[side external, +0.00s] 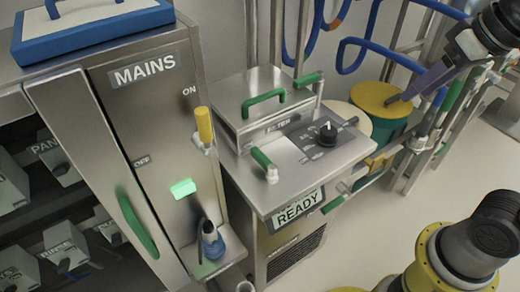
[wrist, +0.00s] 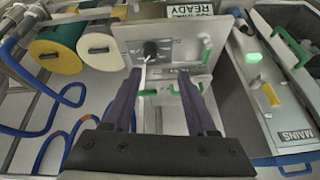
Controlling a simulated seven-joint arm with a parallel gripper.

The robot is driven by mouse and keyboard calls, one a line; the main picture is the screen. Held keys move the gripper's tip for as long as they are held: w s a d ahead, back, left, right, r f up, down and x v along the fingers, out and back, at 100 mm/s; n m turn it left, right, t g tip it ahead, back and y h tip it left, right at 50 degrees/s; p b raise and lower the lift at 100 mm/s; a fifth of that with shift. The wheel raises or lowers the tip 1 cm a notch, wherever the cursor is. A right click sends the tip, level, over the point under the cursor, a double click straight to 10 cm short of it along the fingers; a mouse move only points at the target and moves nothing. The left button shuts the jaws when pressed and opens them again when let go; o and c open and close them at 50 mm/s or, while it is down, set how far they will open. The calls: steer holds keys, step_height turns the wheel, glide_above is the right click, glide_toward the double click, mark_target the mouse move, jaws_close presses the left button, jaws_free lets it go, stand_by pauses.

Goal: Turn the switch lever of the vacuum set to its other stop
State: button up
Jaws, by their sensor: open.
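The vacuum set (side external: 250,187) is a steel cabinet with a READY plate (side external: 297,209) on its front. A black knob (side external: 327,134) with a pale pointer sits on a marked dial on its top; it also shows in the wrist view (wrist: 150,48). A green-handled lever (side external: 262,158) stands at the top's left front corner; it also shows in the wrist view (wrist: 206,57). I cannot tell which is the switch lever. My gripper (side external: 404,98) is open and empty, up and right of the set. Its two dark fingers (wrist: 162,76) stand apart in the wrist view.
A steel filter box (side external: 262,92) with a green handle rises behind the dial. The MAINS cabinet (side external: 135,120) with a yellow-handled lever (side external: 204,126) stands at left. Yellow and cream-topped drums (side external: 381,98), blue hoses (side external: 350,55) and pipes lie beyond. Open floor (side external: 430,195) is at right.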

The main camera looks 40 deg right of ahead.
steer(key=w+a+r+g, duration=0.1)
steer(key=w+a+r, duration=0.2)
steer(key=w, duration=0.6)
steer(key=n+g, duration=0.2)
steer(key=g, duration=0.2)
glide_above(260, 154)
step_height(260, 154, down, 15)
step_height(260, 154, down, 13)
steer(key=shift+r, duration=0.1)
steer(key=shift+c, duration=0.3)
jaws_close()
